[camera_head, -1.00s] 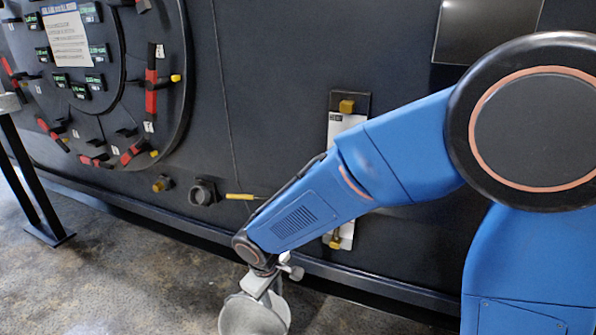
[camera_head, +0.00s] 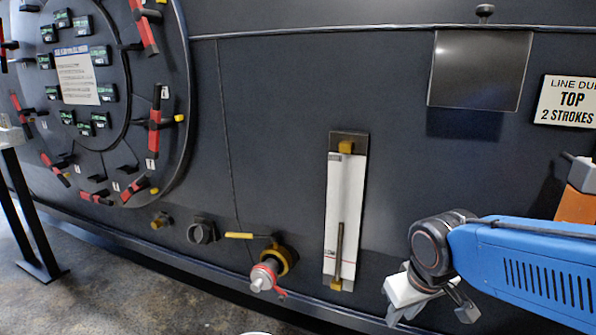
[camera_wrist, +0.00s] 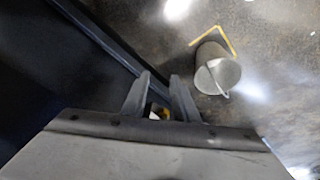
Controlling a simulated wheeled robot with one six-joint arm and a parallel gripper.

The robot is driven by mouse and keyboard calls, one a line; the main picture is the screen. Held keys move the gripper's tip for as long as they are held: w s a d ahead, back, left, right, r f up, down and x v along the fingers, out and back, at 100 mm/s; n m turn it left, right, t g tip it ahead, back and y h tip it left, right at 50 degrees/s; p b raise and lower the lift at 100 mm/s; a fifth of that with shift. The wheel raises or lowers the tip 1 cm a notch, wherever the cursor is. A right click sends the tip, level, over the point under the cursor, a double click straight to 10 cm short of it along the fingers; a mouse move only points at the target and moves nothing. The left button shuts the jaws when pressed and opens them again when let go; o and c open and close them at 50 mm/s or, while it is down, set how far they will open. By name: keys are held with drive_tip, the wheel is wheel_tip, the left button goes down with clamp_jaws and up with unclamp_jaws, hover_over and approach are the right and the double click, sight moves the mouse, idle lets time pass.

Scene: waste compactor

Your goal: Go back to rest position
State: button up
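My gripper (camera_head: 430,312) hangs at the lower right in the head view, in front of the dark wall panel. In the wrist view its two fingers (camera_wrist: 160,88) stand apart with a gap between them, and nothing is held. A grey metal bucket (camera_wrist: 222,75) sits on the floor in the wrist view, beyond the fingers and apart from them, by a yellow corner marking. Only a sliver of its rim (camera_head: 256,333) shows at the bottom edge of the head view.
A round hatch (camera_head: 120,90) with red clamps is at left. A black stand (camera_head: 38,245) is at far left.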

drive_tip(key=s+d+r+m+t, duration=0.1)
drive_tip(key=s+d+r+m, duration=0.1)
drive_tip(key=s+d, duration=0.5)
drive_tip(key=shift+s+m, duration=0.7)
drive_tip(key=shift+s, duration=0.5)
idle(0.6)
